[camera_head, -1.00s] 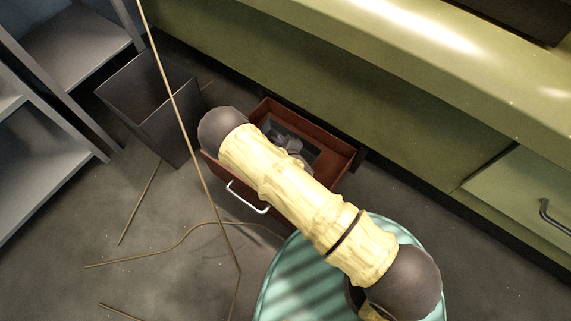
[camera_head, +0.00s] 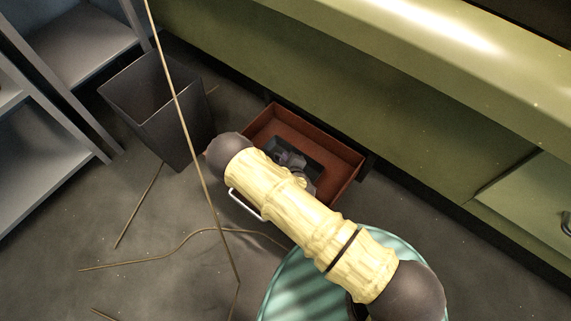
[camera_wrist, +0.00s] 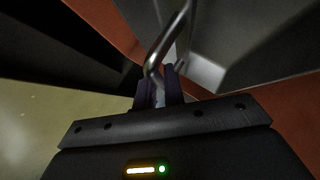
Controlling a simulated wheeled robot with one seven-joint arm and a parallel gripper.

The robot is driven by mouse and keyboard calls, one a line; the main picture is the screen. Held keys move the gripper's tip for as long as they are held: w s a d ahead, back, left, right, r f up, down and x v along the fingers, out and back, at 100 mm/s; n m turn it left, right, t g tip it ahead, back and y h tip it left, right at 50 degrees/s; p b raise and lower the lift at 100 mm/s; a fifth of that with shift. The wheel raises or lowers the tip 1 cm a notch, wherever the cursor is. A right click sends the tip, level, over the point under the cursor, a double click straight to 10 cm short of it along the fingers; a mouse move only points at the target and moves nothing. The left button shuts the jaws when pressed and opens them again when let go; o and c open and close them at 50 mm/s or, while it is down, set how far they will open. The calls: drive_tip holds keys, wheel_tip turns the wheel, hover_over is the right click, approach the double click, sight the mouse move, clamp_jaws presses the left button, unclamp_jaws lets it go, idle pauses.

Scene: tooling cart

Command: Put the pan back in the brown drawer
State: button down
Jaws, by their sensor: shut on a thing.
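The brown drawer (camera_head: 340,185) is pulled out of the green cabinet, red-brown inside and open at the top. The dark grey pan (camera_head: 314,163) shows within the drawer's outline, partly hidden by my gripper (camera_head: 292,163) and arm. In the wrist view, my gripper (camera_wrist: 160,92) is shut on a thin bent metal handle (camera_wrist: 166,45) that appears to be the pan's. The grey pan wall (camera_wrist: 250,45) shows beside it, with the brown drawer (camera_wrist: 112,28) around. Whether the pan touches the drawer floor cannot be told.
A dark open bin (camera_head: 165,115) stands just left of the drawer. Grey shelving (camera_head: 70,50) is at far left. Thin brown rods or cables (camera_head: 190,130) cross the view and floor. The green cabinet (camera_head: 420,135) runs behind. A teal round surface (camera_head: 290,285) is at the bottom.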

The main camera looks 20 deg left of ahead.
drive_tip(key=shift+f+b, duration=0.3)
drive_tip(key=shift+f, duration=0.8)
drive_tip(key=shift+f, duration=0.1)
drive_tip(key=c, duration=1.5)
unclamp_jaws()
drive_tip(key=shift+s+d+r+p, duration=0.2)
drive_tip(key=shift+s+r+p, duration=0.05)
drive_tip(key=shift+r+p, duration=0.1)
drive_tip(key=p+v, duration=0.5)
drive_tip(key=v, duration=0.6)
